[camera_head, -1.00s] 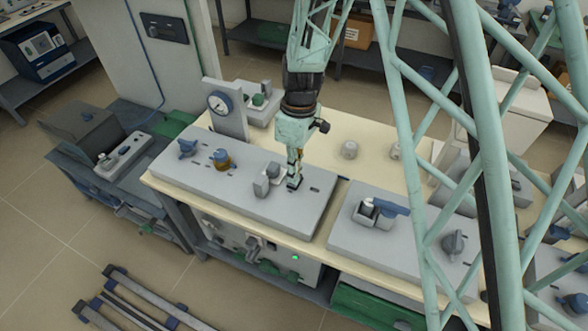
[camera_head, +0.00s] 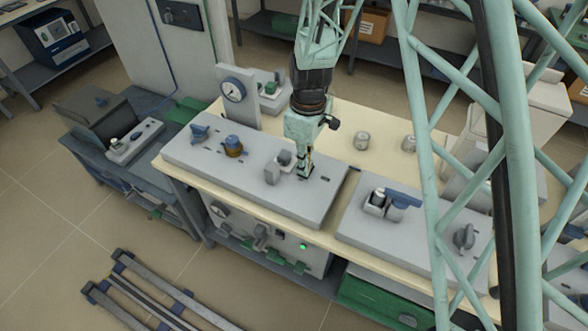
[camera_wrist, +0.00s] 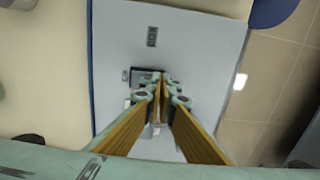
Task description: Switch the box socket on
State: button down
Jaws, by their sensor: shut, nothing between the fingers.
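My gripper (camera_head: 306,176) points down at the right part of a long grey panel (camera_head: 318,207) on the bench. Its fingers are shut with nothing between them. In the wrist view my fingertips (camera_wrist: 161,78) meet right over a small dark fitting (camera_wrist: 131,74) on the panel, which looks like the box socket or its switch. The fingertips partly cover it, so its switch position and any contact cannot be told. Pale parts show beside and below the fingers.
Blue knobs (camera_head: 200,132) and a round gauge (camera_head: 233,90) stand farther left. A second panel (camera_head: 377,234) with a blue-handled fitting lies to the right. A green light (camera_head: 303,246) glows on the unit below.

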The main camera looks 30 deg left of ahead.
jog(key=shift+w, duration=0.1)
jog(key=shift+w+r, duration=0.1)
jog(key=shift+w, duration=0.05)
jog(key=shift+w+r, duration=0.2)
jog(key=shift+w, duration=0.35)
jog(key=shift+r+p, duration=0.15)
jog(key=shift+p, duration=0.15)
dwell(0.3)
notch_tip(320, 180, up, 14)
jog(key=s+p, duration=0.2)
jog(key=shift+f, duration=0.2)
dwell(0.5)
jog(key=shift+w, duration=0.1)
dwell(0.4)
